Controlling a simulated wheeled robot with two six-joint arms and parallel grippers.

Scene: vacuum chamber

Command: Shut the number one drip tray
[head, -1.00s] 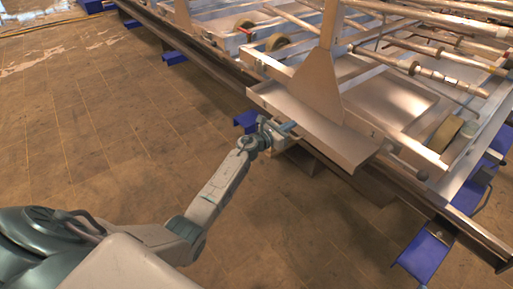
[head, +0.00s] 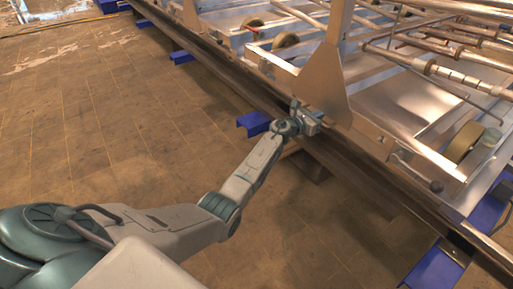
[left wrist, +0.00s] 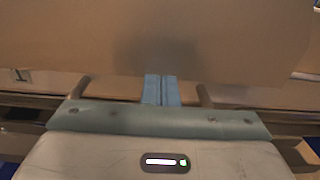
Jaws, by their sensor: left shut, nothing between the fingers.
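My left gripper (head: 312,120) is at the near side of the metal frame, with its arm reaching up from the lower left. In the left wrist view its two blue fingers (left wrist: 161,90) are shut together with nothing between them. The fingertips are at a broad tan panel, which looks like the front of the number one drip tray (left wrist: 170,35); I cannot tell whether they touch. My right gripper is not in view.
A tapered upright plate (head: 322,78) stands just behind the gripper. A dark rail (head: 375,185) runs along the frame's near side on blue supports (head: 253,123). Rollers and rods fill the frame behind. The tiled floor (head: 100,150) at left is clear.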

